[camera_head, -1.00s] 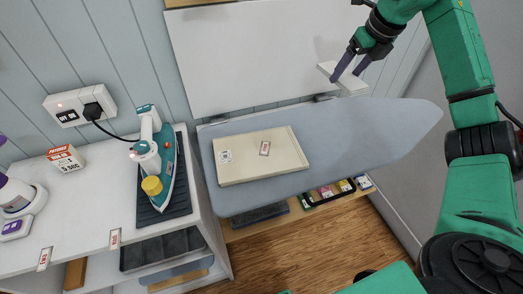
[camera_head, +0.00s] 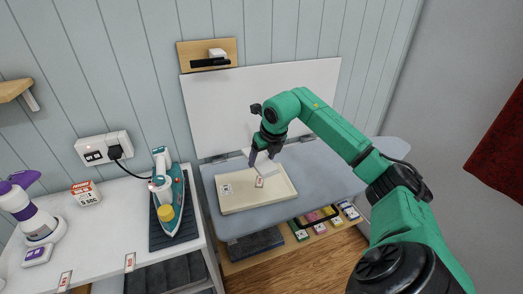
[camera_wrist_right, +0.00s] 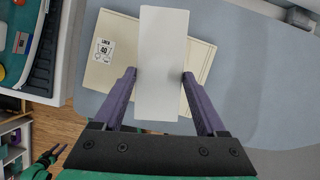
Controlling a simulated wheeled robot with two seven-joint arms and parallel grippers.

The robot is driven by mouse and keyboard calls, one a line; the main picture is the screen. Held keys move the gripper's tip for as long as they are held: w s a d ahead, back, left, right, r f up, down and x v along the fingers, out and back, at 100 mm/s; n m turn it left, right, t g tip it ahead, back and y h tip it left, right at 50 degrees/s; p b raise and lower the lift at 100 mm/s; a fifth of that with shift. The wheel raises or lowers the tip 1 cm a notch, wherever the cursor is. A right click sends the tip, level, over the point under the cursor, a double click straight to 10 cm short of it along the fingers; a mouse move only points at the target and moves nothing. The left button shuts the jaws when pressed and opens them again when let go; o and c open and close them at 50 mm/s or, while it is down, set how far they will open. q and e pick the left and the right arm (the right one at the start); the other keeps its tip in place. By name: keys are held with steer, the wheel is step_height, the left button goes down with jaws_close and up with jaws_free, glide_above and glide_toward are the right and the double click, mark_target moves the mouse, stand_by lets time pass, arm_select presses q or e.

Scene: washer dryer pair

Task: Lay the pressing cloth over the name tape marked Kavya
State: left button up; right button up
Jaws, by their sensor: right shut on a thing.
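The white pressing cloth (camera_wrist_right: 162,60) is a flat, stiff-looking rectangle between the two purple fingers of my right gripper (camera_wrist_right: 159,80). In the head view, my right gripper (camera_head: 262,158) is shut on it above the far part of the cream board (camera_head: 238,202). One name tape (camera_head: 259,183) with a reddish mark lies on that board, just in front of the gripper; its name is too small to read. In the wrist view the cloth covers the middle of the board, and the tape is hidden. A green and black part at the lower left may be my left gripper (camera_wrist_right: 45,160); its jaws are unclear.
The cream board lies on the grey ironing board (camera_head: 320,180), which is clear to the right. A printed square label (camera_wrist_right: 104,48) is on the cream board. The iron (camera_head: 170,195) stands on a dark mat at left. A white panel (camera_head: 225,115) rises behind.

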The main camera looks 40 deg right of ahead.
mark_target(261, 182)
steer(key=shift+w+d+f, duration=0.2)
steer(key=shift+w+d, duration=0.05)
steer(key=shift+d, duration=0.05)
steer(key=shift+a+f, duration=0.1)
steer(key=shift+f, duration=0.1)
steer(key=f+b, duration=0.3)
steer(key=shift+s+a, duration=0.15)
steer(key=shift+s, duration=0.15)
step_height(261, 182, down, 3)
steer(key=b, duration=0.2)
steer(key=shift+w+f+b, duration=0.15)
steer(key=shift+f+b, duration=0.05)
steer(key=shift+b, duration=0.1)
steer(key=shift+f, duration=0.2)
arm_select(q)
step_height(261, 182, down, 6)
steer(key=w+d, duration=0.1)
steer(key=shift+w, duration=0.15)
steer(key=shift+w+r, duration=0.15)
steer(key=shift+f+b, duration=0.55)
steer(key=shift+b, duration=0.05)
arm_select(e)
steer(key=shift+f, duration=0.65)
